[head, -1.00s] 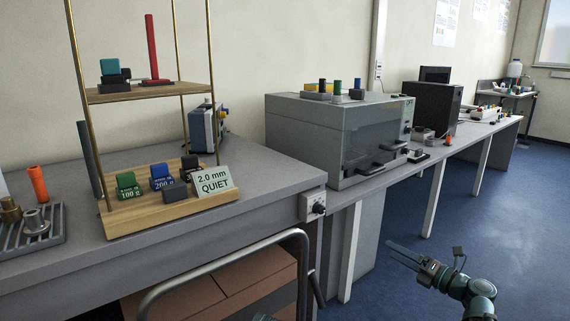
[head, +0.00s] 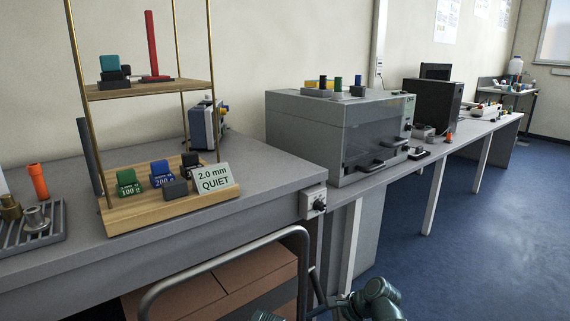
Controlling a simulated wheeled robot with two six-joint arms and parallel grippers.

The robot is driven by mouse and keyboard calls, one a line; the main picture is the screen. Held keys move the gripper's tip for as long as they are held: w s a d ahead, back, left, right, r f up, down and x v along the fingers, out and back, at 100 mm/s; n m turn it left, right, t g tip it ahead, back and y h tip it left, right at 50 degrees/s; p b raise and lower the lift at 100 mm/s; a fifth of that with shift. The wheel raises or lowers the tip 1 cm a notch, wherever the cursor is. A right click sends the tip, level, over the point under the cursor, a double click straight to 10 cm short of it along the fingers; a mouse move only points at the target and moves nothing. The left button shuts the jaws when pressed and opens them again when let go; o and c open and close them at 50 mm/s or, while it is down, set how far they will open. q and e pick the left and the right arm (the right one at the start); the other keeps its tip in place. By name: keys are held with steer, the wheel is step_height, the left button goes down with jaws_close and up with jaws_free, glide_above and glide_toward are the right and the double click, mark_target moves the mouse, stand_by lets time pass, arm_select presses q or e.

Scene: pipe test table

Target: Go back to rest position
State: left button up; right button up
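My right arm shows at the bottom edge in the head view, right of the cart's handle. My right gripper (head: 328,308) is low at that edge, partly cut off and dark, so its fingers cannot be made out clearly. I see nothing held in it. My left gripper is not in view. A small teal-grey piece, likely part of my own arm, shows at the bottom edge behind the cart rail.
A cart with a curved metal rail (head: 225,262) and brown boxes (head: 245,285) stands close in front. A grey bench (head: 270,165) holds a wooden weight stand (head: 170,210), a slotted tray (head: 55,228) and an orange tube (head: 38,180). A grey enclosure (head: 310,130) stands farther right. Blue floor (head: 480,240) is clear at right.

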steer(key=s+a+f+n+g+h, duration=0.1)
steer(key=s+n+h, duration=0.3)
steer(key=n, duration=0.6)
steer(key=s+f+n+g+h, duration=0.2)
steer(key=s+f+n+h, duration=0.2)
steer(key=s+n, duration=0.5)
steer(key=shift+s+a+f+n+h, duration=0.3)
steer(key=shift+a+n+h, duration=0.05)
steer(key=shift+n+h, duration=0.4)
